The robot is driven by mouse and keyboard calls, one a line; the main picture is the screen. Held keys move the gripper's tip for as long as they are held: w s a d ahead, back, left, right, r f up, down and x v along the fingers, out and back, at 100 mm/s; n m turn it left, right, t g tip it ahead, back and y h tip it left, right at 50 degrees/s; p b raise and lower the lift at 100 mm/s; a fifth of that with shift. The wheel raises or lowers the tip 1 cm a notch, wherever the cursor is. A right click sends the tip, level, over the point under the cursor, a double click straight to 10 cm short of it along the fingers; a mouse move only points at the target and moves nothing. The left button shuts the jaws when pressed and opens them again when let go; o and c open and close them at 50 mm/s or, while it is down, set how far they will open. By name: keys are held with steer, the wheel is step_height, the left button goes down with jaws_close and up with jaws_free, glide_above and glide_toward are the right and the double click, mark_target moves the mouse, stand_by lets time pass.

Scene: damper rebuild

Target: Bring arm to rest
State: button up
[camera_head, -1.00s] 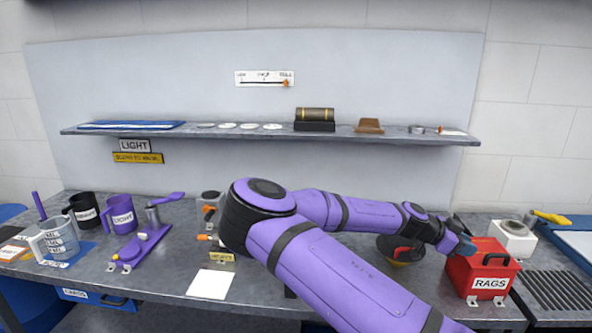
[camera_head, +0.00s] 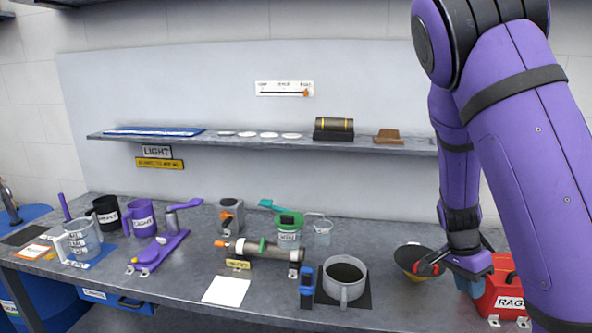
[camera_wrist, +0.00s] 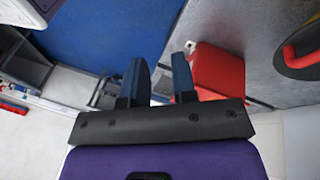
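My purple arm stands folded up at the right of the head view. My gripper (camera_head: 467,280) hangs low there, beside the red rags box (camera_head: 497,292), which it partly hides. In the wrist view my gripper (camera_wrist: 158,68) has its two blue fingers apart with nothing held between them. The red box (camera_wrist: 217,72) shows just past the right finger. I cannot tell whether the gripper touches it.
A grey pot (camera_head: 345,276), a damper cylinder (camera_head: 268,250), mugs and a measuring jug (camera_head: 83,238) fill the bench. The shelf (camera_head: 260,142) runs above. A white sheet (camera_head: 226,291) lies at the front.

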steer(key=s+a+r+n+t+y, duration=0.2)
steer(key=s+a+r+n, duration=0.15)
steer(key=r, duration=0.45)
steer(key=s+a+r+n+t+y, duration=0.25)
steer(key=a+r+n, duration=0.25)
steer(key=r, duration=0.4)
steer(key=s+a+r+n+t+h, duration=0.1)
steer(key=s+a+r+n+t, duration=0.2)
steer(key=s+r+n, duration=0.4)
steer(key=s+r, duration=0.3)
steer(key=s, duration=0.2)
steer(key=shift+s+a, duration=0.3)
steer(key=shift+a, duration=0.1)
steer(key=shift+a+r+h, duration=0.1)
steer(key=shift+h, duration=0.15)
